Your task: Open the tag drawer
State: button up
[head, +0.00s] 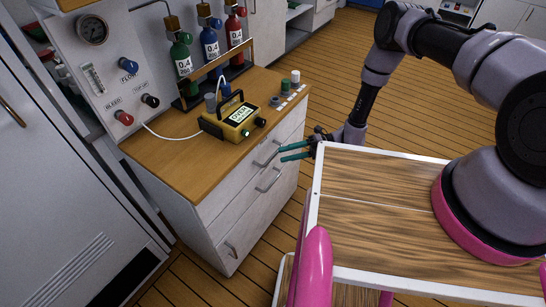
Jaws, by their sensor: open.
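A white cabinet (222,212) under a wooden counter has drawers with metal bar handles on its front. No label shows which is the tag drawer. The upper handle (264,162) is just left of my gripper (281,155), and a second handle (269,183) is below it. The drawer fronts look closed, flush with the cabinet. My gripper has two teal fingers, apart and empty, pointing left at the upper drawer front. A small gap seems to separate the fingertips from the upper handle, but I cannot be sure of the depth.
On the wooden counter (176,164) stand a yellow meter (228,131), small bottles and caps, and a rack of gas cylinders (182,57). A panel with a gauge (92,29) and knobs is behind. My wood-topped base is close in front; open floor lies to the right.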

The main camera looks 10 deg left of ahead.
aim_at(272, 156)
jog(key=shift+x, duration=2.8)
grip_shut()
